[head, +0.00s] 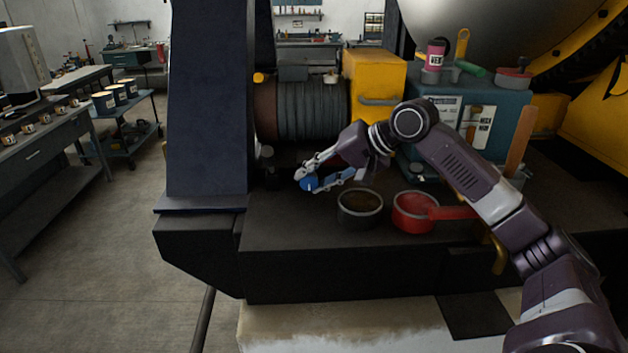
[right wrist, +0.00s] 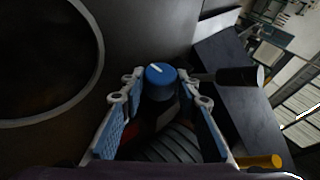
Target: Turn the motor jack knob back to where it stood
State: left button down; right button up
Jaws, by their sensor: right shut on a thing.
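The motor jack knob is a blue round knob (right wrist: 160,82) with a white pointer line on its top. In the right wrist view it stands between the fingertips, and its pointer slants toward the upper left. In the head view the blue knob (head: 308,184) is partly covered by the fingers. My right gripper (head: 312,180) reaches in from the right and is shut on the knob; its fingertips also show in the right wrist view (right wrist: 161,90). My left gripper is not in view.
An open dark tin (head: 360,207) and a red pan (head: 414,211) stand on the dark deck (head: 330,262) near the right forearm. A ribbed motor (head: 312,108) is behind the gripper. A dark upright column (head: 208,100) stands to the left.

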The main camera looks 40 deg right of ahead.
jog(key=o, duration=1.2)
jog(key=shift+c, duration=0.2)
jog(key=v, duration=1.2)
